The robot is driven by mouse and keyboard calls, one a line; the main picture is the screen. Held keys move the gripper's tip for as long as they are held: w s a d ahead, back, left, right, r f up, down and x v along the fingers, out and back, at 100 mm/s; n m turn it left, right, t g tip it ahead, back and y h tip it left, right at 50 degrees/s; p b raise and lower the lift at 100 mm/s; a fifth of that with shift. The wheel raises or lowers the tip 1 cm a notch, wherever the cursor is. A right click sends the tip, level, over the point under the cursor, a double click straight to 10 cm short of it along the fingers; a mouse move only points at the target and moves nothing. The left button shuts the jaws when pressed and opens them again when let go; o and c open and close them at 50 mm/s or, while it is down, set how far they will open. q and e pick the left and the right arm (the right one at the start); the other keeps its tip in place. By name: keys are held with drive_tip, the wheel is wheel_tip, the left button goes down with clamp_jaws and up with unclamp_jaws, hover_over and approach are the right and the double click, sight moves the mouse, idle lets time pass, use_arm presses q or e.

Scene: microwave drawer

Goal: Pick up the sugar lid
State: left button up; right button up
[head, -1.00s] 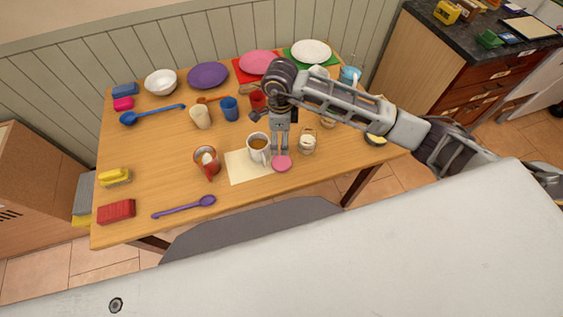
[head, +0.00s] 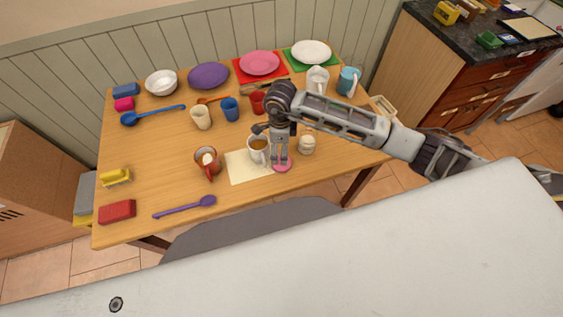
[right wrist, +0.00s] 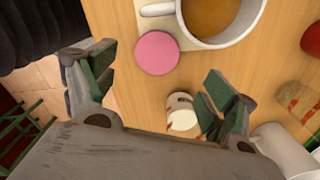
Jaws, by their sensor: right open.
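The pink round sugar lid (head: 284,168) lies near the front edge of the wooden table, just right of the paper sheet. My right gripper (head: 280,162) points down over it and partly covers it in the head view. In the right wrist view, the lid (right wrist: 157,53) shows flat and uncovered, ahead of the open fingers (right wrist: 158,85). Nothing is between the fingers. A small white jar (head: 307,145), apparently the sugar jar, stands right of the gripper; it also shows in the right wrist view (right wrist: 182,114). My left gripper is out of view.
A white coffee mug (head: 257,150) stands close left of the gripper on a cream sheet (head: 240,170). A red mug (head: 207,163) and purple spoon (head: 185,207) are further left. Cups, plates and bowls line the back. A grey chair (head: 245,225) is at the front edge.

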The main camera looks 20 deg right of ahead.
sight(279, 168)
drive_tip(key=shift+f, duration=1.5)
drive_tip(key=shift+f, duration=0.1)
drive_tip(key=shift+s+a+f+p, duration=0.15)
drive_tip(key=shift+f+p, duration=0.15)
drive_tip(key=shift+f, duration=0.95)
drive_tip(key=shift+a+f+p, duration=0.1)
drive_tip(key=shift+f+p, duration=0.2)
drive_tip(key=shift+f, duration=0.95)
drive_tip(key=c, duration=0.8)
